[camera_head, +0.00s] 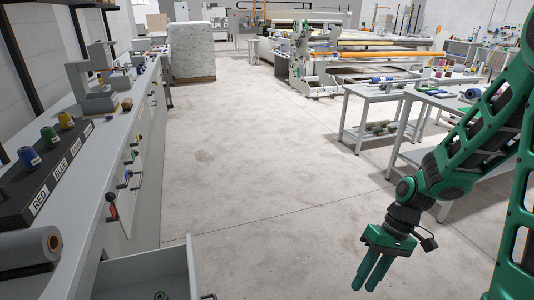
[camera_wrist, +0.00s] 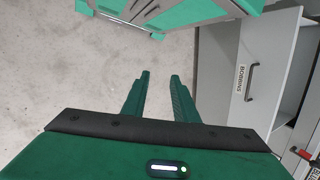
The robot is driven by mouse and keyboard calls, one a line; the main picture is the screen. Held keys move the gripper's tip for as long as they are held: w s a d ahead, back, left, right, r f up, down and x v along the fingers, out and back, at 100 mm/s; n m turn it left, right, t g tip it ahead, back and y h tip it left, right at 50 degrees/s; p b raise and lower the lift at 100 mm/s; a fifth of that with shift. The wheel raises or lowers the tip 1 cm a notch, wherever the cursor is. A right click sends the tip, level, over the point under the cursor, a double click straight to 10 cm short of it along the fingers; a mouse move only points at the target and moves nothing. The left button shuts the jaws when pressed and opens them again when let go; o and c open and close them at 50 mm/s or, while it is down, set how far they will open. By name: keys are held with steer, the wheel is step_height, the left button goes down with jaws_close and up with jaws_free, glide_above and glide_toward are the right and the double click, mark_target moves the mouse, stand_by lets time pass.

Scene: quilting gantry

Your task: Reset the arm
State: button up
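My gripper (camera_head: 368,281) is green and hangs over bare floor at the lower right of the head view, fingers pointing down. My arm bends down to it from the right edge. In the wrist view my gripper (camera_wrist: 160,78) shows two parallel green fingers with a clear gap between them and only floor behind. It is open and empty, touching nothing.
An open drawer (camera_head: 192,262) juts from the left counter (camera_head: 122,140); a green ring-shaped item lies in it. The wrist view shows a grey front labelled BOBBINS (camera_wrist: 241,82) at right. Grey tables (camera_head: 378,93) stand at right. The middle floor (camera_head: 270,150) is clear.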

steer(key=s+d+r+m+t+h, duration=0.3)
steer(key=s+d+r+m, duration=0.5)
steer(key=s+d+r, duration=0.5)
step_height(320, 180, up, 4)
steer(key=shift+s+d+r+h, duration=0.15)
steer(key=shift+d+r+h, duration=0.2)
steer(key=shift+d, duration=0.9)
steer(key=shift+f, duration=0.1)
